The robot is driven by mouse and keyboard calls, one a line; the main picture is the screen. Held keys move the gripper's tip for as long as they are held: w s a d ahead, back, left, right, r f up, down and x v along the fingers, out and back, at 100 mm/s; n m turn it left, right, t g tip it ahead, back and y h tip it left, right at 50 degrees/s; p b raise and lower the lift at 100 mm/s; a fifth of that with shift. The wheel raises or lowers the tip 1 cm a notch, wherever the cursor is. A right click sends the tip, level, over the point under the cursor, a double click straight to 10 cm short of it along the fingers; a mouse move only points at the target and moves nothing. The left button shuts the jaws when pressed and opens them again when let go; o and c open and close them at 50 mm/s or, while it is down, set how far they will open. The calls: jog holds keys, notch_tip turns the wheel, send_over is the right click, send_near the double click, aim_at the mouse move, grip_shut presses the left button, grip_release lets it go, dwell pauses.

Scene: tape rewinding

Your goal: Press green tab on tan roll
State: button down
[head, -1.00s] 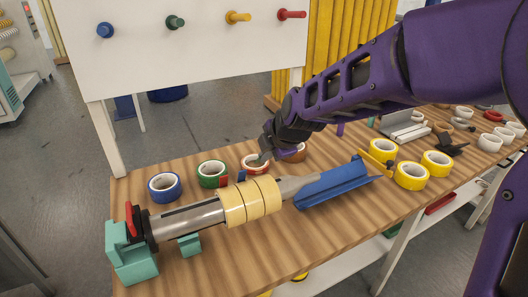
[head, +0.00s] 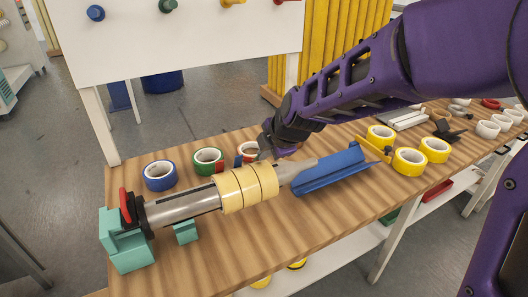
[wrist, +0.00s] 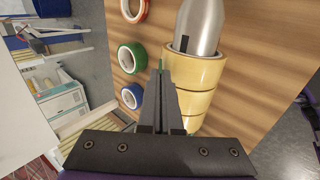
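Three tan rolls (head: 246,188) sit side by side on a grey spindle (head: 184,207) held in a teal stand. They also show in the wrist view (wrist: 196,72). In the head view a red tab (head: 219,167) and a blue tab (head: 238,160) stand up behind the rolls. In the wrist view a small green piece (wrist: 161,66), perhaps the green tab, shows at my fingertips, mostly hidden. My gripper (wrist: 163,74) looks shut, its fingers together beside the tan rolls. In the head view my gripper (head: 267,153) is just behind the rolls' right end; its fingertips are unclear.
A blue-ringed roll (head: 160,176), a green-ringed roll (head: 208,161) and a red-ringed roll (head: 248,149) stand behind the spindle. A blue trough (head: 332,171) lies at its right end. Yellow rolls (head: 409,161) stand farther right. The front of the wooden table is clear.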

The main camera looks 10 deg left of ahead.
jog(key=shift+s+d+f, duration=0.1)
jog(key=shift+s+f, duration=0.05)
jog(key=shift+f, duration=0.25)
dwell(0.5)
jog(key=c, duration=1.6)
grip_release()
jog(key=c, duration=1)
grip_release()
jog(key=shift+r, duration=0.2)
